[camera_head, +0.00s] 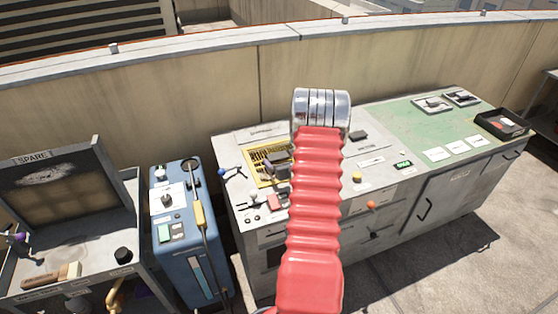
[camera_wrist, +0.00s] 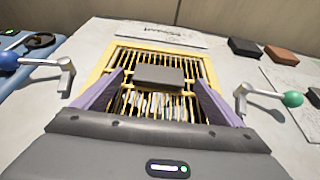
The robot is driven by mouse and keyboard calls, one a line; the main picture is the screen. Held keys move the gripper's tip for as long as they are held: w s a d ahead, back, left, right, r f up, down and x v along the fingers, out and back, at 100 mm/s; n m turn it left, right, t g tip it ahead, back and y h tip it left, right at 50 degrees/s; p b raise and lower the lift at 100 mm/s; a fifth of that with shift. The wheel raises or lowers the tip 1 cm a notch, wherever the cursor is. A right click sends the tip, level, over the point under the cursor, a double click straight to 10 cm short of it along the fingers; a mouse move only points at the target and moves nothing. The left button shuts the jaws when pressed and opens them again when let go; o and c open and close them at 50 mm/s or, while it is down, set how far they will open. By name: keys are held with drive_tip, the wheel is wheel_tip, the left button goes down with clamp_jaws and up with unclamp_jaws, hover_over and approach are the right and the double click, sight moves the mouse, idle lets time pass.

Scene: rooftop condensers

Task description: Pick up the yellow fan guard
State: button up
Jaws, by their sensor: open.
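The yellow fan guard (camera_wrist: 107,61) is a yellow frame with yellow bars and a dark grey block (camera_wrist: 159,76) across its middle. It lies on the grey worktop in the wrist view. In the head view its yellow left part (camera_head: 256,170) shows, and my red arm hides the rest. My gripper (camera_wrist: 158,82) is open in the wrist view, with one purple finger on each side of the grey block. I cannot tell whether the fingers touch it. The near edge of the guard is hidden behind my gripper's body. My gripper's fingers are not clear in the head view.
A blue-knobbed lever (camera_wrist: 42,64) stands left of the guard and a green-knobbed lever (camera_wrist: 268,97) right. Dark and brown blocks (camera_wrist: 281,54) lie at the back right. A blue cabinet (camera_head: 188,235) stands left of the bench. The green panel (camera_head: 418,127) has bare room.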

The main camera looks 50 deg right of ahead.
sight(278, 158)
drive_tip(key=shift+x, duration=1.2)
drive_tip(key=shift+c, duration=0.3)
drive_tip(key=c, duration=1.4)
